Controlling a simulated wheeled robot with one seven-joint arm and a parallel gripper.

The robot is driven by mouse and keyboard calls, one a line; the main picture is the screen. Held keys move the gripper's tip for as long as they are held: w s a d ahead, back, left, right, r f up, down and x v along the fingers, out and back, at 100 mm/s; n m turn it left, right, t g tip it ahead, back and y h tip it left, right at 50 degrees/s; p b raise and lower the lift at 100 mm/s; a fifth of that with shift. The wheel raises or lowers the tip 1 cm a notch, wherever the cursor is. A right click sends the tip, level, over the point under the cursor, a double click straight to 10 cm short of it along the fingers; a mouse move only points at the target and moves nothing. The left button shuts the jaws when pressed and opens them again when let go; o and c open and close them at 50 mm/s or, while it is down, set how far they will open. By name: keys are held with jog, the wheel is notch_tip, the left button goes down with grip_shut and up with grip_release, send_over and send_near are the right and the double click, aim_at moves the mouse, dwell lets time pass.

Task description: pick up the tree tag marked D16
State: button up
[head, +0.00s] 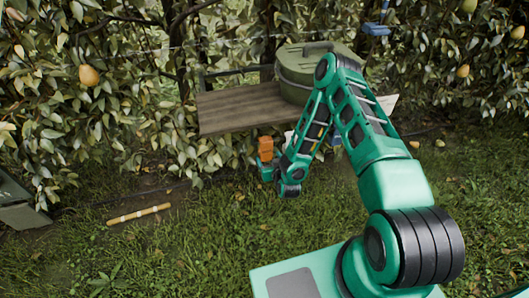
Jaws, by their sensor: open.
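I cannot make out a tree tag marked D16 or any readable lettering in the head view. A pale flat piece (388,104) shows at the right end of the wooden bench (235,109), partly behind my arm; I cannot tell what it is. My arm folds over in front of the bench and its far end drops below the bench's front edge.
A green lidded container (306,72) stands on the bench. A blue object (376,28) hangs above right. Pears (89,75) hang in the leafy hedge behind. A yellowish stick (138,214) lies on the grass, and a dark box (19,205) is at far left.

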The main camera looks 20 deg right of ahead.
aim_at(267, 154)
jog(key=shift+x, duration=2.55)
jog(key=shift+w+a+r, duration=0.1)
jog(key=shift+r, duration=0.1)
jog(key=c, duration=1.1)
